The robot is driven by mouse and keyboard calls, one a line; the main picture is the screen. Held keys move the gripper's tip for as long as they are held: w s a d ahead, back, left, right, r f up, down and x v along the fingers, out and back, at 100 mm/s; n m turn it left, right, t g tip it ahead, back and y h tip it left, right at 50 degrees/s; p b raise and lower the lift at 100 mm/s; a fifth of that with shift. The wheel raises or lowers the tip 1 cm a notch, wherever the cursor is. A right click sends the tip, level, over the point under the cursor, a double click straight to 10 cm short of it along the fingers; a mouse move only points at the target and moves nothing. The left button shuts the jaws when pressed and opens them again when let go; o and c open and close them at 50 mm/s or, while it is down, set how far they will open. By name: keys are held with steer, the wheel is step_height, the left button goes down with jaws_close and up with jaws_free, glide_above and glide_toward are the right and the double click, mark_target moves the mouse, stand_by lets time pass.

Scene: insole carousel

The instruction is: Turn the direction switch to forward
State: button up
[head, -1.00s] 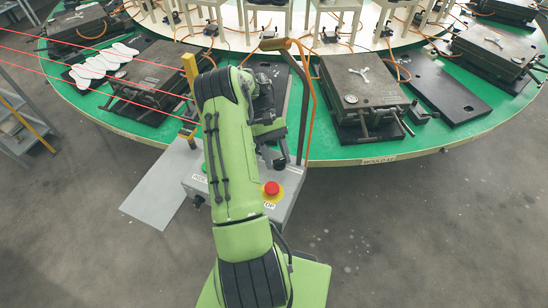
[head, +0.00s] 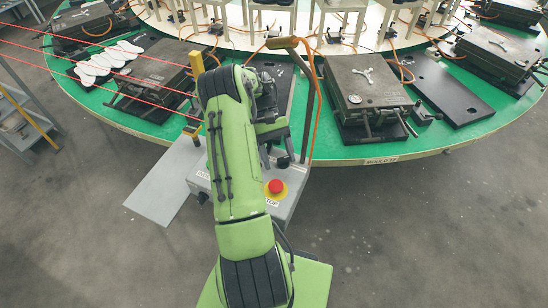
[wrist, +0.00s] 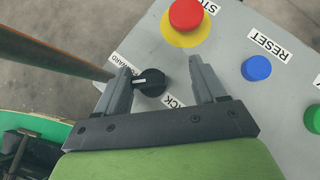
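The direction switch (wrist: 150,82) is a round black knob with a white pointer mark on the grey control panel (wrist: 235,85). The mark points left in the wrist view. A partly covered label lies at its upper left, and one ending in "CK" at its lower right. My gripper (wrist: 161,65) is open, with its two fingers over the panel. The knob shows between them, closer to the left finger; I cannot tell whether they touch.
A red stop button (wrist: 186,14) on yellow, a blue reset button (wrist: 256,68) and a green button (wrist: 313,118) are near the switch. A brown post (wrist: 55,55) stands left. The green carousel table (head: 330,150) with moulds (head: 365,90) lies behind the panel.

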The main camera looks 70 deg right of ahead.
steer(key=shift+w+r, duration=0.1)
stand_by(0.7)
steer(key=w+a+p+v, duration=0.1)
steer(key=p+v, duration=0.6)
steer(key=v, duration=0.4)
steer(key=shift+r+p, duration=0.3)
steer(key=shift+r, duration=0.05)
steer(key=shift+w, duration=0.15)
